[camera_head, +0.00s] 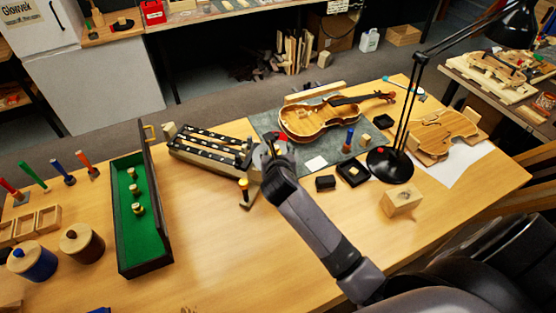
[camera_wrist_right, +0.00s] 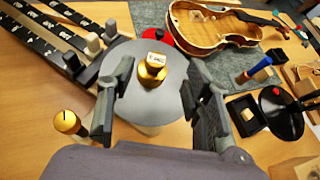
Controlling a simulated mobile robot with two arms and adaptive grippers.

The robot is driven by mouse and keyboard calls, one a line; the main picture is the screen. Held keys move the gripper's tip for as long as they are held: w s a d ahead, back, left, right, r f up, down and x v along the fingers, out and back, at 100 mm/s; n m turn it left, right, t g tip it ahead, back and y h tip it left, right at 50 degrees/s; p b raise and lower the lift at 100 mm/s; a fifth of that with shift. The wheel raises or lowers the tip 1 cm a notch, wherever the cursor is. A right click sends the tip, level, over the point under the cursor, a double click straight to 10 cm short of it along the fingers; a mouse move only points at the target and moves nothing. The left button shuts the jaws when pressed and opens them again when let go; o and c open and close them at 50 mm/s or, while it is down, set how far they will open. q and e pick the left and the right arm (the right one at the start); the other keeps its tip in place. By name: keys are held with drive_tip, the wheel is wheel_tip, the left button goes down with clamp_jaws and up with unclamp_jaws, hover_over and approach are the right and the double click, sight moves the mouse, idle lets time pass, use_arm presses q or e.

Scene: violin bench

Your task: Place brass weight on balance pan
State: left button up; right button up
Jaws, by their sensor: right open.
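A brass weight (camera_wrist_right: 152,72) with a pale label on top stands upright on the round grey balance pan (camera_wrist_right: 172,105) in the right wrist view. My right gripper (camera_wrist_right: 158,82) is open, with one finger on each side of the weight and gaps visible between. In the head view my right gripper (camera_head: 274,148) is over the middle of the bench and hides most of the pan and the weight. More brass weights (camera_head: 135,190) stand in the green-lined box (camera_head: 152,245) on the left. My left gripper is not in view.
A slotted black-and-wood rack (camera_head: 210,150) lies left of my right gripper. A gold-topped post (camera_head: 243,185) shows near it. A violin body (camera_head: 315,122) lies on the grey mat behind. A black lamp (camera_head: 390,165) and small black boxes (camera_head: 353,172) stand to the right.

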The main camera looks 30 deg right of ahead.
drive_tip(key=v, duration=0.8)
drive_tip(key=shift+s, duration=0.1)
